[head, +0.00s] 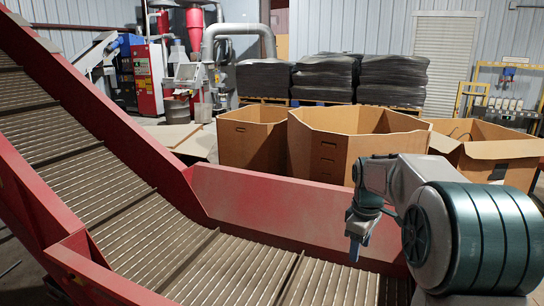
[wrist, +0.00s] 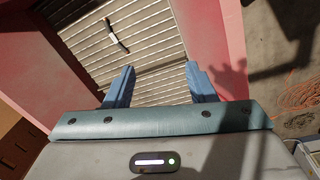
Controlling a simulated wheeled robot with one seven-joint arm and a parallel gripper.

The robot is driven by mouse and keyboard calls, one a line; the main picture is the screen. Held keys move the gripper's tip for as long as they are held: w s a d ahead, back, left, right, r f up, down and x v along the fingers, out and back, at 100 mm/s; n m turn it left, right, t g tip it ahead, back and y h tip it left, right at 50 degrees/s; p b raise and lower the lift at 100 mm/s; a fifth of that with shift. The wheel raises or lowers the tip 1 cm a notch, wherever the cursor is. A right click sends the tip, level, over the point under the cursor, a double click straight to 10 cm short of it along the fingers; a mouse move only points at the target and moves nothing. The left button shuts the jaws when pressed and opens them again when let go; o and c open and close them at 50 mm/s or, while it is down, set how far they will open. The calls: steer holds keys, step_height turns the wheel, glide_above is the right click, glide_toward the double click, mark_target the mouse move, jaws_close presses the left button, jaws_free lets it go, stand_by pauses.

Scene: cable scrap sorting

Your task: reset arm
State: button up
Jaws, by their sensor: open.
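My gripper (head: 355,248) hangs over the lower, flat stretch of the slatted conveyor belt (head: 240,268), near its far red side wall (head: 275,205). In the wrist view my gripper (wrist: 160,82) has its two blue fingers spread wide, with only belt showing between them. A short dark strip with a pale middle (wrist: 117,36) lies on the belt beyond the fingers, up and to the left; it may be a piece of cable. I cannot make it out in the head view. My arm reaches in from the right.
Open cardboard boxes (head: 318,150) stand behind the red wall. The box at the right (head: 493,150) has dark cable in it. Black stacks (head: 390,78) stand farther back. Orange cable (wrist: 302,92) lies on the floor. The belt climbs to the upper left.

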steer(key=s+a+m, duration=0.2)
steer(key=s+m, duration=0.1)
steer(key=s, duration=0.6)
steer(key=s+a+f+m+t, duration=0.1)
steer(key=s+a+m, duration=0.2)
steer(key=s, duration=0.6)
steer(key=s+a+m+t, duration=0.1)
steer(key=s+a+m, duration=0.1)
steer(key=s, duration=0.6)
steer(key=shift+s+a+f+m, duration=0.25)
steer(key=shift+s+m, duration=0.15)
steer(key=shift+m, duration=0.5)
steer(key=shift+d, duration=0.1)
steer(key=c, duration=0.3)
steer(key=shift+d, duration=0.1)
